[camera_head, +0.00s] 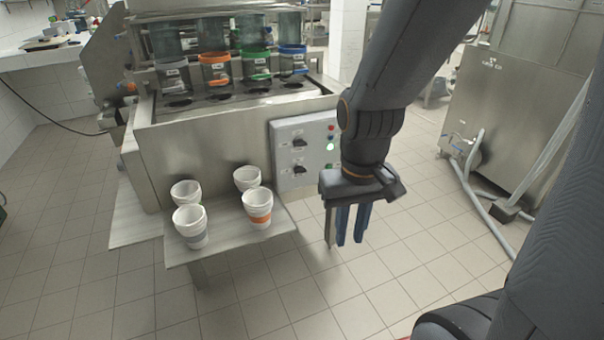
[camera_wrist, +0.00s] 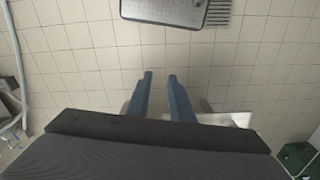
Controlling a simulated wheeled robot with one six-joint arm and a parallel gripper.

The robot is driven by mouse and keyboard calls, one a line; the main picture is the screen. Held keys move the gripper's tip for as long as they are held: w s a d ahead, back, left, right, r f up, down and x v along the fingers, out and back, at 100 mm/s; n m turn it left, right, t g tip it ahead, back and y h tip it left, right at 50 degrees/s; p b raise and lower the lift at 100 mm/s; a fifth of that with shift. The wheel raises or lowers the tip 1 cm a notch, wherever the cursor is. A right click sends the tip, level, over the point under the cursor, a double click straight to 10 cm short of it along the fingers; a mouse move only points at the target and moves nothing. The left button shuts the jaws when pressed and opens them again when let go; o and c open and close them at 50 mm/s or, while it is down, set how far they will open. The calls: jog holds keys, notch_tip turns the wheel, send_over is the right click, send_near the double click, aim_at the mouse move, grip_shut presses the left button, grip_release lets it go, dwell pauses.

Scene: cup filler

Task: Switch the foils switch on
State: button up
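A grey control panel (camera_head: 275,150) is on the front right of the steel machine. It carries two dark switches, an upper one (camera_head: 299,143) and a lower one (camera_head: 298,169). Their labels are too small to read, so I cannot tell which is the foils switch or how each is set. A red light, a blue one and a bright green-white one sit at the panel's right edge. My gripper (camera_head: 351,242) points down in front and to the right of the panel, apart from it. In the wrist view its two blue fingers (camera_wrist: 160,75) are apart with nothing between them.
Several white cups (camera_head: 190,226) stand on a steel shelf (camera_head: 140,225) below and left of the panel. Cup tubes with coloured rings (camera_head: 215,72) top the machine. Another steel machine (camera_head: 500,120) with hoses is at right. Tiled floor between is free.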

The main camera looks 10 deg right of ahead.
jog(key=w+d+f+t, duration=0.1)
jog(key=w+f+t, duration=0.1)
jog(key=w, duration=0.5)
jog(key=w+d+f+t+b, duration=0.1)
jog(key=w+f+t, duration=0.1)
jog(key=w, duration=0.5)
jog(key=w+d+f+t, duration=0.2)
jog(key=w+f, duration=0.1)
jog(key=w, duration=0.4)
jog(key=shift+w+n+t+b, duration=0.3)
jog(key=shift+w+n+b, duration=0.05)
jog(key=shift+n+b, duration=0.05)
grip_shut()
jog(key=n+t+y, duration=0.1)
jog(key=t+y, duration=0.2)
jog(key=t, duration=0.5)
send_over(300, 171)
jog(key=s+d, duration=0.2)
jog(key=s, duration=0.1)
notch_tip(300, 171, down, 5)
jog(key=f, duration=0.1)
jog(key=w+f, duration=0.1)
jog(key=f, duration=0.1)
jog(key=shift+d, duration=0.1)
jog(key=shift+f, duration=0.75)
